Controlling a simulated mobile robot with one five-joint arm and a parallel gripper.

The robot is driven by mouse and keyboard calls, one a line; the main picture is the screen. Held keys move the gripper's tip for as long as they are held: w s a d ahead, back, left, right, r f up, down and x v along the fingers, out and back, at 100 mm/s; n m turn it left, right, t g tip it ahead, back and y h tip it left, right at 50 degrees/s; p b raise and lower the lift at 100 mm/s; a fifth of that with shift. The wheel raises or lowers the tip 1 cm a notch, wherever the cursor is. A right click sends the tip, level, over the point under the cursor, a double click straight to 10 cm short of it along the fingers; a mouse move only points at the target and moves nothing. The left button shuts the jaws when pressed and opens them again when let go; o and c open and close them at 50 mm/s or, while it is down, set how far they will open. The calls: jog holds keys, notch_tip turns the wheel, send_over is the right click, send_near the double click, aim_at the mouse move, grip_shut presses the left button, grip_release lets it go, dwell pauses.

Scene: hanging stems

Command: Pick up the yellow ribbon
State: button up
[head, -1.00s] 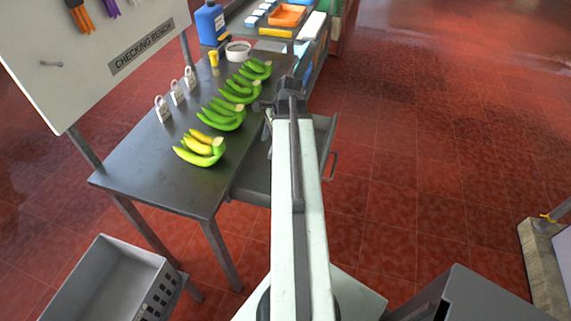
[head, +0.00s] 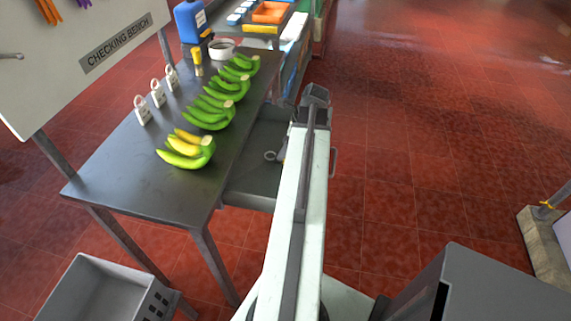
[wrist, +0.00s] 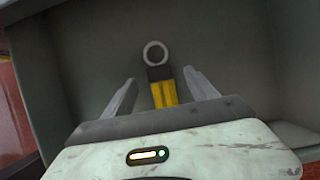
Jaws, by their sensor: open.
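The yellow ribbon (wrist: 163,92) is a bundle of yellow strips with a dark band and a grey ring at its top. It lies in the open grey drawer (wrist: 85,50), seen in the wrist view. My gripper (wrist: 160,90) is open, with one finger on each side of the ribbon and visible gaps between. The ring lies beyond the fingertips. The ribbon's lower end is hidden by my gripper body. In the head view, the ring (head: 270,156) shows in the drawer beside my arm; the yellow strips are hidden there.
A grey crate (head: 85,290) is at lower left and a grey cabinet (head: 490,290) at lower right.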

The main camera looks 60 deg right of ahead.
jog(key=b+x, duration=0.3)
jog(key=x, duration=0.1)
jog(key=shift+s+a+f, duration=0.1)
jog(key=shift+s+f, duration=0.05)
jog(key=shift+f, duration=0.1)
jog(key=shift+r, duration=0.2)
jog(key=c, duration=1.4)
notch_tip(320, 180, up, 10)
jog(key=p, duration=1)
